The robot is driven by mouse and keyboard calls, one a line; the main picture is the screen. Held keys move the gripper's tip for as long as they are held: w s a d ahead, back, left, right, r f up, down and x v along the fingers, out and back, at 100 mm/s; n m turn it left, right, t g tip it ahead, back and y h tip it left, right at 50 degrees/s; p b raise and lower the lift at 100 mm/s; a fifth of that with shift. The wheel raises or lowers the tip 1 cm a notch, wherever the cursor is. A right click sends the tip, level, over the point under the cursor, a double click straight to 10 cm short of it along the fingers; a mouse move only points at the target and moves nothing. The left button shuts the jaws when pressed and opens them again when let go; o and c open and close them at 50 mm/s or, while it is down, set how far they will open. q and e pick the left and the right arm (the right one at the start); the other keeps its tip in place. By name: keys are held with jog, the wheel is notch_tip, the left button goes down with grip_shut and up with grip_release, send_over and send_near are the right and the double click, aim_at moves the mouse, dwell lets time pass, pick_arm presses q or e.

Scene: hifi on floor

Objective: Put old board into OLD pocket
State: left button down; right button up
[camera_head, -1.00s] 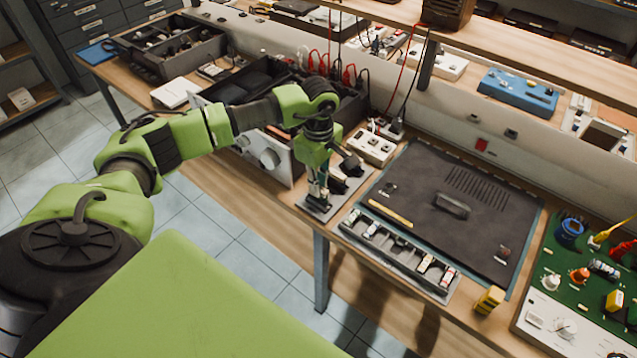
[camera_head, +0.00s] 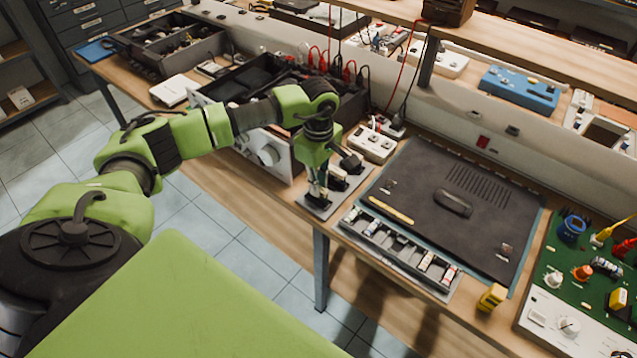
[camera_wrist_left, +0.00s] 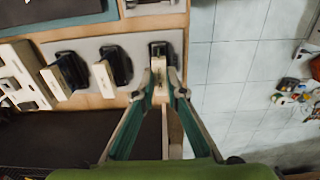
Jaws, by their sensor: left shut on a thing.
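My left gripper (camera_head: 318,198) points down at the near end of a small grey plate (camera_head: 312,212) at the table's front edge. In the left wrist view, my left gripper (camera_wrist_left: 161,92) is shut on a small cream board (camera_wrist_left: 159,68). This board is at the black pocket (camera_wrist_left: 158,49) nearest the plate's end; I cannot tell whether it is seated in it. No label is readable, so I cannot tell which pocket is OLD. My right gripper is out of view.
A dark mat (camera_head: 450,205) with a long parts tray (camera_head: 400,254) lies to the right. A white power strip (camera_head: 372,146) stands behind the plate. An open dark case (camera_head: 262,88) is to the left. The tiled floor begins just past the plate's end.

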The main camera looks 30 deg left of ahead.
pick_arm(q)
jog(key=shift+f, duration=0.1)
dwell(0.3)
jog(key=c, duration=2)
grip_release()
notch_tip(320, 180, up, 12)
jog(key=shift+r, duration=0.1)
